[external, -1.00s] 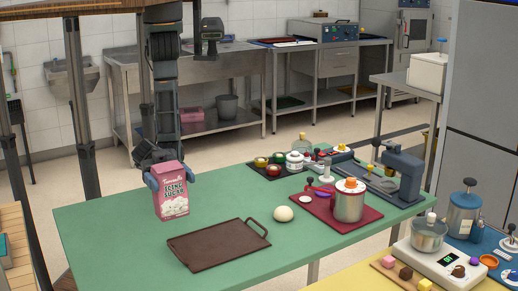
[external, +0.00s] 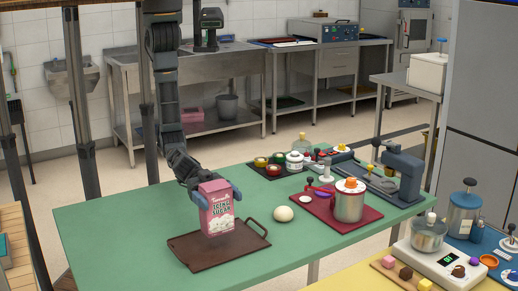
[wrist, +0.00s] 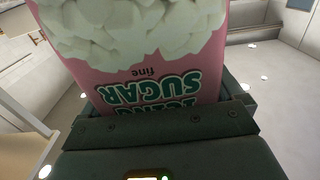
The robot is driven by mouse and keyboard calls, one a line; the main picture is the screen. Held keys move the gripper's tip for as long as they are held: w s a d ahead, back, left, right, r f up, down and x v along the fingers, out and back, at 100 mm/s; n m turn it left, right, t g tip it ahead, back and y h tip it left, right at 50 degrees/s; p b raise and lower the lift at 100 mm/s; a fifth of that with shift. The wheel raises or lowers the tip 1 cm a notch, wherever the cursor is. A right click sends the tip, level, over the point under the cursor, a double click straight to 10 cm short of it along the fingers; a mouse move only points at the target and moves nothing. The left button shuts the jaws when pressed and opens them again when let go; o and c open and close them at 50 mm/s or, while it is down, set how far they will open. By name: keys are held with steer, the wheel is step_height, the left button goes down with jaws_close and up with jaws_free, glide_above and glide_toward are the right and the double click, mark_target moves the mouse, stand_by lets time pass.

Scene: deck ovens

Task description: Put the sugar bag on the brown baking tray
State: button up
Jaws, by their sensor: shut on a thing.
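The pink icing sugar bag (external: 216,212) is upright over the brown baking tray (external: 190,257) in the external view. I cannot tell whether its base touches the tray or is slightly above it. My gripper (external: 217,196) is shut on the bag, with its blue fingers at the bag's sides. In the wrist view the sugar bag (wrist: 150,60) fills the upper middle, its lettering upside down. The tray lies flat on the green table, its bare left and front parts showing; the bag hides part of its back.
A white ball (external: 283,214) lies on the green table (external: 100,225) just right of the tray. A red board (external: 325,222) with a metal pot (external: 349,206) stands further right. The table's left side is clear.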

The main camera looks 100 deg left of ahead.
mark_target(222, 212)
steer(key=shift+f+b, duration=0.65)
steer(key=shift+f, duration=1.15)
steer(key=shift+f, duration=0.2)
steer(key=o, duration=1.6)
steer(key=shift+f, duration=0.1)
steer(key=shift+r, duration=0.25)
steer(key=b+v, duration=0.2)
steer(key=v, duration=1)
